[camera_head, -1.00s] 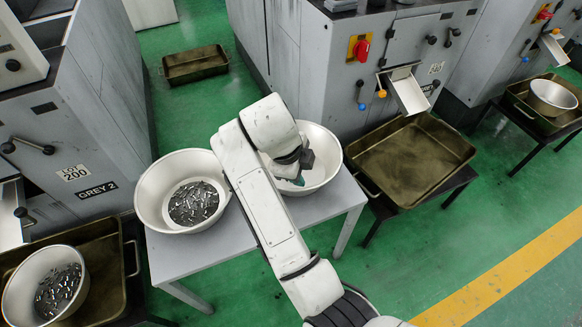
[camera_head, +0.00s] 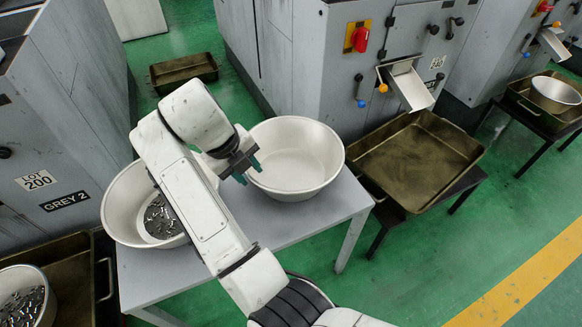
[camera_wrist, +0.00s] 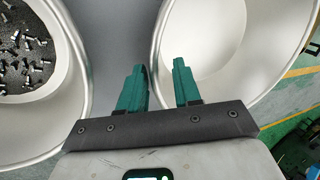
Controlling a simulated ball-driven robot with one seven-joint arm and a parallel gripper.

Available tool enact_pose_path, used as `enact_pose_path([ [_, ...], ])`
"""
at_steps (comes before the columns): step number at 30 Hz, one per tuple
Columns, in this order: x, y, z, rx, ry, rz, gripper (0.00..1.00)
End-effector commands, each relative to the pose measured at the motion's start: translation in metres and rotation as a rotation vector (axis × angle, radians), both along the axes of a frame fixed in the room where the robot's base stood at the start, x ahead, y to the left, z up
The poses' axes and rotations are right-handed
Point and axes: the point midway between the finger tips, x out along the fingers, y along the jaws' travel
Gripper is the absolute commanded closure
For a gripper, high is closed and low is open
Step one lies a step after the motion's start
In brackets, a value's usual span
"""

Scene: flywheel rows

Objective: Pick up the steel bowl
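An empty steel bowl (camera_head: 296,155) stands upright at the right of the small grey table. A second steel bowl (camera_head: 122,208), holding dark metal parts (camera_head: 160,217), stands at the table's left, partly hidden by my arm. My gripper (camera_head: 247,167) is open at the left rim of the empty bowl. In the wrist view, the green fingers of my gripper (camera_wrist: 160,82) are apart with nothing held. The empty bowl's rim (camera_wrist: 153,45) runs between them in the picture, with the right finger over the bowl's inside. I cannot tell whether they touch it.
The grey table (camera_head: 290,228) has bare surface between and in front of the bowls. An empty brown tray (camera_head: 465,150) sits on a stand to the right. Machines (camera_head: 300,60) stand behind. Another bowl with parts (camera_head: 45,285) is at lower left, and another bowl (camera_head: 556,92) at far right.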

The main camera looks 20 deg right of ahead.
Motion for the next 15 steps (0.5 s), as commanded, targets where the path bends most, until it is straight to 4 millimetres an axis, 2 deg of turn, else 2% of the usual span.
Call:
enact_pose_path([
  [5,0.001,-0.004,-0.011,-0.001,0.0,0.0,0.67],
  [15,0.004,-0.017,-0.051,0.0,0.001,0.002,0.67],
])
